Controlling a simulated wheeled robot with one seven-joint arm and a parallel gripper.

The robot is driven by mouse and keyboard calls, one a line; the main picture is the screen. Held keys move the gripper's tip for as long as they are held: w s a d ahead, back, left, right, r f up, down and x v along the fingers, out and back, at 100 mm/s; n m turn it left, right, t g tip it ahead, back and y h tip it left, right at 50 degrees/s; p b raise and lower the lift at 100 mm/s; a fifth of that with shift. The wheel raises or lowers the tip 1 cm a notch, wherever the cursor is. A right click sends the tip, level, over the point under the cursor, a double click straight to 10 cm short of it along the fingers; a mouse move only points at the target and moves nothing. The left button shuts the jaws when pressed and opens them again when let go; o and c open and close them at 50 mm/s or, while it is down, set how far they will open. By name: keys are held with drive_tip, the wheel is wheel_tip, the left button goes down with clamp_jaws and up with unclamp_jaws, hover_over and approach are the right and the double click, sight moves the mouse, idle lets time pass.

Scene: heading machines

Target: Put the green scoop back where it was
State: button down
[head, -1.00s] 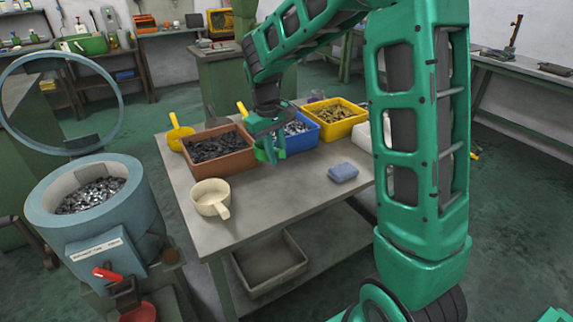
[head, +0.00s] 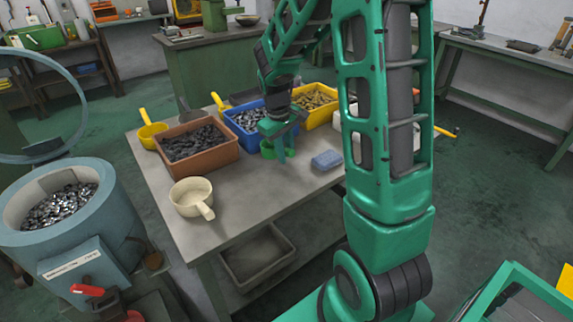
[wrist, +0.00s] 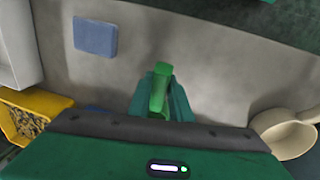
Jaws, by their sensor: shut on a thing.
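My gripper (head: 280,147) is shut on the green scoop and hangs over the table (head: 245,190), in front of the blue bin (head: 243,118). In the head view a small bright green part of the scoop (head: 267,150) shows at the left of the fingers. In the wrist view the scoop's bright green handle (wrist: 161,82) stands between the teal fingertips (wrist: 160,100). The rest of the scoop is hidden by my gripper. I cannot tell whether it touches the table.
A blue sponge-like block (head: 327,160) lies to the right. A cream scoop (head: 192,197) lies at the table's front left. The table's middle front is clear.

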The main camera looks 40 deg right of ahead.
drive_tip(key=shift+s+d+f, duration=0.3)
drive_tip(key=shift+d+f, duration=0.1)
drive_tip(key=shift+d, duration=0.1)
drive_tip(key=shift+f, duration=1.95)
drive_tip(key=c, duration=1.6)
unclamp_jaws()
drive_tip(key=r, duration=0.4)
drive_tip(key=a+r, duration=0.1)
drive_tip(key=r, duration=0.2)
drive_tip(key=a+r, duration=0.1)
drive_tip(key=r, duration=0.3)
drive_tip(key=shift+s+r, duration=0.25)
drive_tip(key=shift+r, duration=0.05)
drive_tip(key=s+r+m, duration=0.1)
drive_tip(key=s+m, duration=0.1)
drive_tip(key=s, duration=0.7)
drive_tip(key=s+r+m+y, duration=0.1)
drive_tip(key=s+m, duration=0.2)
drive_tip(key=s, duration=0.6)
drive_tip(key=s+a+r+m+y, duration=0.1)
drive_tip(key=s+m, duration=0.1)
drive_tip(key=s, duration=0.8)
drive_tip(key=shift+r+m, duration=0.15)
drive_tip(key=shift+m, duration=0.15)
